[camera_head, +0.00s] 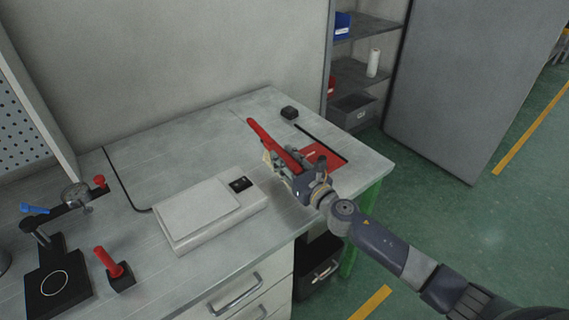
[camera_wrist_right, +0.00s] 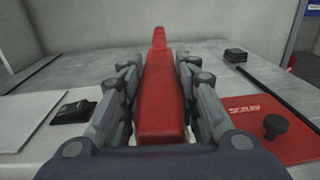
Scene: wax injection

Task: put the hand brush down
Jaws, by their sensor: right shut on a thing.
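The hand brush (camera_head: 264,136) has a long red handle that shows above the right gripper. It also fills the middle of the right wrist view (camera_wrist_right: 161,95), pointing away from the camera. My right gripper (camera_head: 285,163) is shut on the hand brush, with its fingers on both sides of the red body. It is over the right part of the workbench (camera_head: 160,150), between the white box-shaped device and the red mat. Pale bristles show near the fingers; whether they touch the bench I cannot tell. My left gripper is not in view.
A red mat (camera_head: 329,157) with a dark knob (camera_wrist_right: 276,126) lies right of the gripper. A small black block (camera_head: 289,113) stands behind. The white device (camera_head: 208,212) is at left. A press stand (camera_head: 58,285) and red-handled tool (camera_head: 108,262) stand far left.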

